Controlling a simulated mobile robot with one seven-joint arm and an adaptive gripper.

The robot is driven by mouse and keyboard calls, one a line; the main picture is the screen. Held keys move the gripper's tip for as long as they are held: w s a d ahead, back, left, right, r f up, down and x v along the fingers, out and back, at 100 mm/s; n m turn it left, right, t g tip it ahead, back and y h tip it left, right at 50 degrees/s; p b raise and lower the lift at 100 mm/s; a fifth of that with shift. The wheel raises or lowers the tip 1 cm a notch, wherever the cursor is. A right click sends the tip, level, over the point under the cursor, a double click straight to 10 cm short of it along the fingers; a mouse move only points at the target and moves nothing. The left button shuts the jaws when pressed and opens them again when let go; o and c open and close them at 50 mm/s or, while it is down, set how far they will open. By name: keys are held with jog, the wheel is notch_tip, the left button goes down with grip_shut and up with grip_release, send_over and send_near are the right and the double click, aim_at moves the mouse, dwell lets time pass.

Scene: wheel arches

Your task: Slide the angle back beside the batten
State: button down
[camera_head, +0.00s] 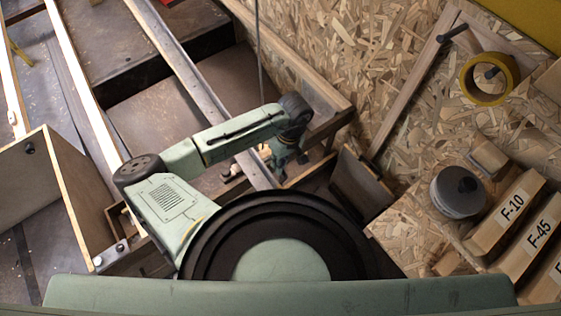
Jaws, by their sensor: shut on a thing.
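A long, narrow grey-brown angle (192,78) runs diagonally from the top edge down to the right, ending under my gripper. My gripper (278,166) is at its near end, small and partly hidden by my wrist, and is shut on it; the exact contact is hard to see. A long pale wooden strip, which looks like the batten (82,98), runs roughly the same way to the left. A wide gap with dark and brown panels lies between the two.
A wooden box (45,190) stands at left. A wooden frame rail (318,80) lies just right of my wrist. An OSB board at right holds a yellow tape roll (488,78), a grey round container (459,191) and labelled wooden blocks (510,208).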

jog(key=w+d+p, duration=0.1)
jog(key=w+d, duration=0.4)
jog(key=d, duration=0.1)
dwell(0.3)
jog(key=c, duration=1.7)
grip_release()
jog(key=shift+s+d, duration=0.1)
jog(key=shift+s, duration=0.05)
jog(key=shift+o, duration=0.2)
notch_tip(320, 180, up, 12)
jog(key=w+d, duration=0.1)
jog(key=shift+w+d, duration=0.15)
jog(key=shift+d, duration=0.2)
jog(key=shift+f, duration=0.1)
